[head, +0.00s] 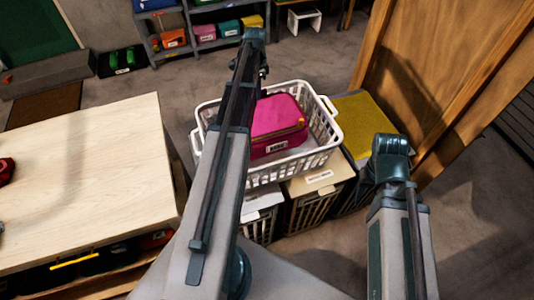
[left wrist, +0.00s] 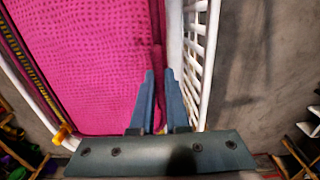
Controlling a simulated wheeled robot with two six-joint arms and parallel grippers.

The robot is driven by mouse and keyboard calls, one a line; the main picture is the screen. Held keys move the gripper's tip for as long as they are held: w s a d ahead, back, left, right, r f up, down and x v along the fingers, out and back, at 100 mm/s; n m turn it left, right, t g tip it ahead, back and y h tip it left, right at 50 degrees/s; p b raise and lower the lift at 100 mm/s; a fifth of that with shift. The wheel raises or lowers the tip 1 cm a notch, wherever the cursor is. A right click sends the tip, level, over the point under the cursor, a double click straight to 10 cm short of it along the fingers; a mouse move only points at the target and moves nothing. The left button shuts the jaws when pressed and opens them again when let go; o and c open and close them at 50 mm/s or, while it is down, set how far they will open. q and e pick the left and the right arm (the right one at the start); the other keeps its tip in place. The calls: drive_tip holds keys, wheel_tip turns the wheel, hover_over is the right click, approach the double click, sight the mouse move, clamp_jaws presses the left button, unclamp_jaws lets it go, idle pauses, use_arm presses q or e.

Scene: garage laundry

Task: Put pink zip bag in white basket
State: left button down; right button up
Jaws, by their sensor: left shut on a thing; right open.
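The pink zip bag (head: 277,117) is within the walls of the white basket (head: 325,123) in the head view, flat side up, with bare basket floor in front of it. I cannot tell whether it rests on the floor of the basket. In the left wrist view the bag (left wrist: 85,60) fills the left side, and the basket's slatted wall (left wrist: 205,55) is to its right. My left gripper (left wrist: 160,78) is shut on the bag's edge, close to that wall; the exact contact is hard to see. My right gripper is not visible; only my right arm shows.
The basket stands on lower crates (head: 318,203), with a yellow-topped box (head: 365,120) at its right. A pale wooden table (head: 80,180) is on the left. A wooden door (head: 430,70) is at the right. Shelves (head: 205,38) with coloured bags stand behind.

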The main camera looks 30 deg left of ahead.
use_arm(q)
drive_tip(key=shift+f, duration=0.25)
wheel_tip(320, 180, down, 6)
drive_tip(key=b, duration=0.6)
drive_tip(key=shift+f, duration=0.15)
wheel_tip(320, 180, down, 4)
drive_tip(key=b, duration=0.4)
drive_tip(key=shift+r, duration=0.2)
drive_tip(key=shift+f, duration=0.1)
drive_tip(key=c, duration=0.9)
unclamp_jaws()
